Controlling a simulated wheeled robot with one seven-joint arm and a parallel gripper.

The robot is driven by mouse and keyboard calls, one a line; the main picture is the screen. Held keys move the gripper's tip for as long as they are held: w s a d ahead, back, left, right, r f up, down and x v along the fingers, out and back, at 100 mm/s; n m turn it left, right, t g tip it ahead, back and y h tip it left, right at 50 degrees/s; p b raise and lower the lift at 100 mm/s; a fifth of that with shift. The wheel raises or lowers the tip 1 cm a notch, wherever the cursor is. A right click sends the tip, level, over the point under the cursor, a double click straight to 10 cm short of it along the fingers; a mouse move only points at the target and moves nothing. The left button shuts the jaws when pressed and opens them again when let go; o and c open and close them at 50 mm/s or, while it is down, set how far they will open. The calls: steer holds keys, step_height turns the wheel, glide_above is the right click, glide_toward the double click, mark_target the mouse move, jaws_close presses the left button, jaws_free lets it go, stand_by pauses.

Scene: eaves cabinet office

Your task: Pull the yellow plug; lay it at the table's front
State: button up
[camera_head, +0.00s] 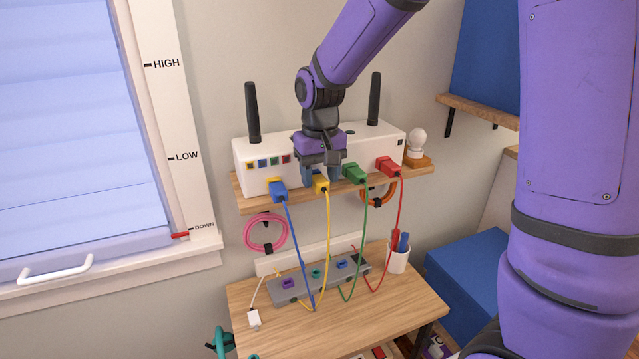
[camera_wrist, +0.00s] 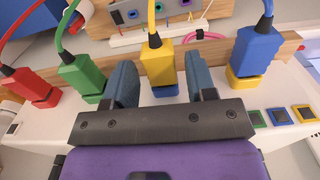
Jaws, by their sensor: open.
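The yellow plug (camera_head: 320,183) sits in the front of the white router box (camera_head: 262,176), with its yellow cable hanging down to the grey strip on the table. My gripper (camera_head: 321,178) is at the router front, its blue-grey fingers on either side of the yellow plug. In the wrist view the yellow plug (camera_wrist: 160,68) stands between the two open fingers (camera_wrist: 163,84), with a visible gap on the left side and a narrower one on the right. The wooden table (camera_head: 350,318) is below, its front part bare.
A blue plug (camera_head: 278,191) is left of the yellow one; a green plug (camera_head: 355,173) and a red plug (camera_head: 388,167) are right. A grey strip (camera_head: 312,282), white connector (camera_head: 253,318) and pen cup (camera_head: 399,259) are on the table. The wooden shelf (camera_head: 247,207) holds the router.

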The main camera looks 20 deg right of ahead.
jaws_close()
steer(key=shift+s, duration=0.4)
stand_by(0.4)
steer(key=shift+s, duration=1.55)
